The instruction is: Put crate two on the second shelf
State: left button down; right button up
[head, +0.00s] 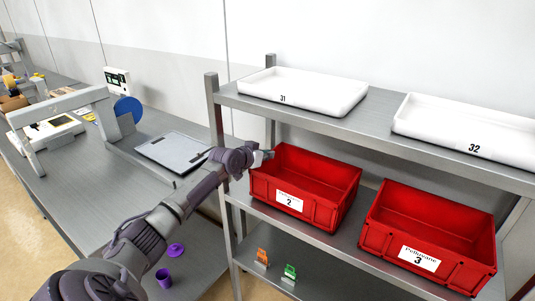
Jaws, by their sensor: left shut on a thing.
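Crate two (325,211) is a red open bin with a white label reading 2. It stands on the middle level (345,240) of the grey metal shelf unit, below the top board. My left gripper (266,155) is at the crate's upper left rim, shut on it. The fingertips are small in view and partly hidden by the rim. The crate looks empty and roughly level. My right gripper is not in view.
A red crate labelled 3 (470,262) stands to the right on the same level. White trays 31 (300,85) and 32 (480,125) are on the top board. Orange (262,257) and green (290,271) items sit below. A workbench (70,185) is at left.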

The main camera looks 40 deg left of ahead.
pick_arm(q)
jog(key=shift+w, duration=0.25)
jog(key=c, duration=1.3)
grip_release()
jog(key=shift+s+f, duration=0.1)
jog(key=shift+f, duration=0.05)
jog(key=v, duration=1)
jog(key=shift+s, duration=0.25)
jog(key=shift+v, duration=0.8)
